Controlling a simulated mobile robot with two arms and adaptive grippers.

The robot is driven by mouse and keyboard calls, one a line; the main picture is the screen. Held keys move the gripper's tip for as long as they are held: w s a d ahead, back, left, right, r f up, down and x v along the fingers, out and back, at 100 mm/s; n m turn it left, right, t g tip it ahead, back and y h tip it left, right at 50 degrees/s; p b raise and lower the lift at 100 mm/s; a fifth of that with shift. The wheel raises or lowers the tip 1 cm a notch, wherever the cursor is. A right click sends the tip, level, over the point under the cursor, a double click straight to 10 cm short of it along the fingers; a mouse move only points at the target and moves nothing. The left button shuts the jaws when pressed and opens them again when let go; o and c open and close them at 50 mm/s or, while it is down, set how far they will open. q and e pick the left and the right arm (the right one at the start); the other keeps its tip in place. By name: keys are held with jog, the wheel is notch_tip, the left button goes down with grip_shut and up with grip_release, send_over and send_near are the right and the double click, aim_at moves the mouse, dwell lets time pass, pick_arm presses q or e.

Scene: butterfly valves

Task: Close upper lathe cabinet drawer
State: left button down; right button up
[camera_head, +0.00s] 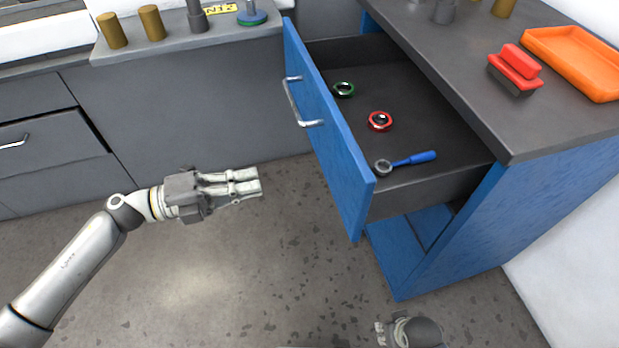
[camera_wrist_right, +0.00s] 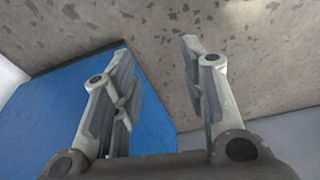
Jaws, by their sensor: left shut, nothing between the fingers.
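The upper drawer (camera_head: 420,186) of the blue cabinet is pulled out to the left. Its blue front (camera_head: 330,145) carries a silver bar handle (camera_head: 300,104). Inside lie a green-rimmed ring part (camera_head: 343,89), a red-rimmed ring part (camera_head: 380,121) and a blue-handled tool (camera_head: 408,160). My left gripper (camera_head: 258,182) is shut and empty, left of the drawer front and apart from it. My right gripper shows only partly at the bottom of the head view (camera_head: 380,332). In the right wrist view (camera_wrist_right: 160,75) its fingers are spread apart with nothing between them.
An orange tray (camera_head: 575,60) and a red-topped block (camera_head: 515,68) are on the cabinet's dark top (camera_head: 470,70). A grey bench with drawers (camera_head: 60,130) stands at the left, with brass cylinders (camera_head: 112,31) on it. The floor (camera_head: 200,280) below my left gripper is clear.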

aim_at(332, 164)
pick_arm(q)
jog(key=x, duration=1.4)
jog(key=shift+p, duration=0.4)
pick_arm(e)
jog(key=shift+s+d+f, duration=0.1)
jog(key=shift+s+f, duration=0.15)
jog(key=shift+f, duration=0.35)
jog(key=shift+s+f, duration=0.25)
jog(key=shift+f, duration=0.3)
pick_arm(q)
jog(key=shift+d, duration=0.1)
pick_arm(e)
jog(key=shift+r, duration=0.1)
